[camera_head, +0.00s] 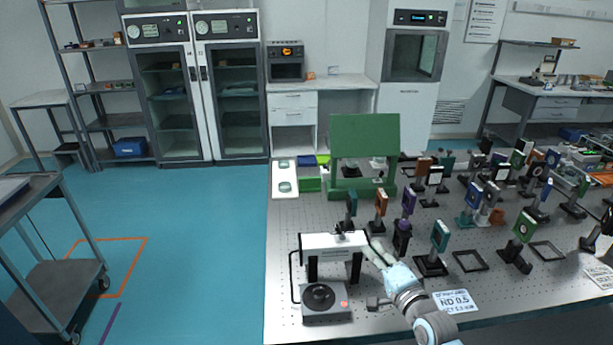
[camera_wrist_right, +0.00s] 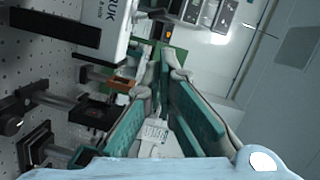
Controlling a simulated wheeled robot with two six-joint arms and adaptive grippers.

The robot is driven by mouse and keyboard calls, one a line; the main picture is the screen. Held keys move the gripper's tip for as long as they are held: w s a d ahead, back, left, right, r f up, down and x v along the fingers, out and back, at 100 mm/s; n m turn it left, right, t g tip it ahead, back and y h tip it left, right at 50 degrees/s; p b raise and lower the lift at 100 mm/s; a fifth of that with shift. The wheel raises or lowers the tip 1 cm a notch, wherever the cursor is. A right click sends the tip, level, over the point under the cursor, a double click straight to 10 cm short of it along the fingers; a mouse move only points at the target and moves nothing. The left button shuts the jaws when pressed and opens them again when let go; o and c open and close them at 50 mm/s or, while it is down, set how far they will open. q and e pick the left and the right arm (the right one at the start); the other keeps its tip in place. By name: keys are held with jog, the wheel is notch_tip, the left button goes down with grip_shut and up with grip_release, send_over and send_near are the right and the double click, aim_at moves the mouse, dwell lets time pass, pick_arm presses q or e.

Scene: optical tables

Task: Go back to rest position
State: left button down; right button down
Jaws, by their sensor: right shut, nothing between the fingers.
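My right arm (camera_head: 430,322) comes in from the bottom of the head view. Its gripper (camera_head: 376,246) is just right of the white bridge-shaped instrument, above the perforated optical table (camera_head: 290,240). In the wrist view the two teal-padded fingers of the right gripper (camera_wrist_right: 164,62) point away from the camera, shut with nothing between them. In the head view I cannot tell whether the fingertips touch the instrument. My left arm and gripper are not in view.
The white instrument (camera_head: 335,241) stands over a grey control box with a dial (camera_head: 322,306). Mounted optics crowd the table to the right, including a teal one (camera_head: 439,238) close to my arm. A green frame (camera_head: 364,135) stands behind.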

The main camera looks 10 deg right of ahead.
jog(key=s+a+f+n+g, duration=0.4)
jog(key=s+a+f+n, duration=0.1)
jog(key=s+f, duration=0.25)
jog(key=s+f+n+g+h, duration=0.1)
jog(key=s+f+n+g, duration=0.2)
jog(key=s, duration=0.6)
jog(key=s+f+n+g+h, duration=0.15)
jog(key=s+n+g, duration=0.25)
jog(key=s, duration=0.4)
jog(key=s+f+n+g, duration=0.3)
jog(key=s, duration=0.6)
notch_tip(320, 180, down, 20)
jog(key=s+d+b, duration=0.1)
jog(key=b, duration=0.1)
jog(key=s+d+f+g, duration=0.1)
jog(key=s+f+g, duration=0.1)
jog(key=s+f, duration=1.2)
jog(key=shift+f+m+b, duration=0.15)
jog(key=shift+m+b, duration=0.15)
jog(key=shift+b, duration=0.15)
jog(key=shift+s, duration=0.1)
